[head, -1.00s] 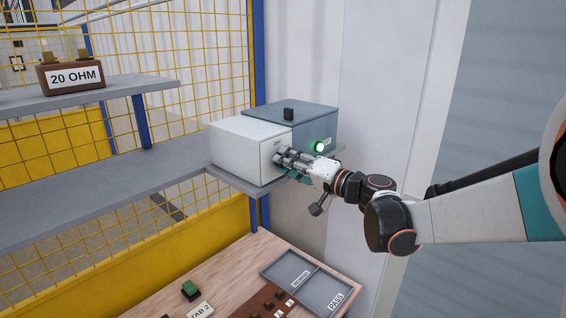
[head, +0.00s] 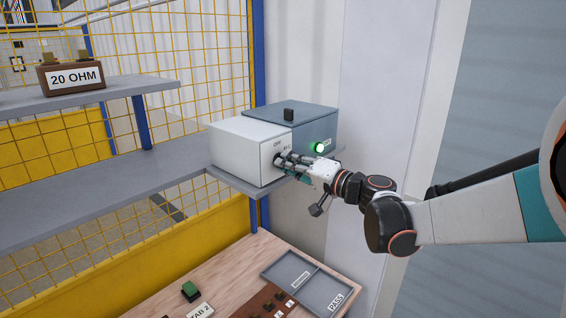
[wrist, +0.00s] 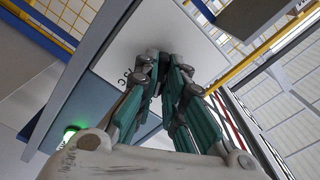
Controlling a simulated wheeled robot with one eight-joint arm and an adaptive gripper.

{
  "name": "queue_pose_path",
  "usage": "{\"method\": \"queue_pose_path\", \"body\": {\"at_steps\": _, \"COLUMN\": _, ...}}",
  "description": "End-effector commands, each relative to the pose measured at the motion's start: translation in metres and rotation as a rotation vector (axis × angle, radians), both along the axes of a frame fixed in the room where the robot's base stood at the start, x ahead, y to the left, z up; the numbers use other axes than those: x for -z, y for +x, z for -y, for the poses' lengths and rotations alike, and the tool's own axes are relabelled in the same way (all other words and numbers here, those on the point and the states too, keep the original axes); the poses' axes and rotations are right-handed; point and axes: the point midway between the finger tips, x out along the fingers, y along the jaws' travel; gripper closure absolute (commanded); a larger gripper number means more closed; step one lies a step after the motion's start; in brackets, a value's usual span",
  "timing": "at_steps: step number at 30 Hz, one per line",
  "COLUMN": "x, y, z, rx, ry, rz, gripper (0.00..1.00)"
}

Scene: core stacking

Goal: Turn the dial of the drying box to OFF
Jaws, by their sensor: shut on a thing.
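The drying box has a white front section (head: 240,150) and a blue-grey section (head: 315,128) beside it, on the shelf at the wall. Marks that look like OFF and another setting show on the white face above my gripper. My gripper (head: 279,160) is at this face, shut on the dial, which its fingers hide. In the wrist view my gripper (wrist: 160,62) has its fingertips close together against the white face (wrist: 182,28). The dial's pointing direction cannot be seen.
A green lamp (head: 319,147) glows on the blue-grey section, right beside my gripper. A black knob (head: 288,114) stands on top. The shelf (head: 120,180) runs left. Below is a wooden table (head: 235,275) with a grey tray (head: 290,272).

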Motion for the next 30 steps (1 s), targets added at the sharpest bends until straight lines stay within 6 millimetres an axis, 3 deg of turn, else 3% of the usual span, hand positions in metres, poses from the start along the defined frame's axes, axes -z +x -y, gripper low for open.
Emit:
{"method": "queue_pose_path", "body": {"at_steps": 10, "x": 0.0014, "y": -0.0006, "z": 0.0002, "rx": 0.0, "ry": -0.008, "rz": 0.009, "gripper": 1.0}}
{"method": "queue_pose_path", "body": {"at_steps": 19, "x": 0.0023, "y": -0.0009, "z": 0.0002, "rx": 0.0, "ry": -0.143, "rz": 0.181, "gripper": 1.0}}
{"method": "queue_pose_path", "body": {"at_steps": 30, "x": 0.0016, "y": -0.0004, "z": 0.0003, "rx": 0.0, "ry": -0.17, "rz": 0.215, "gripper": 1.0}}
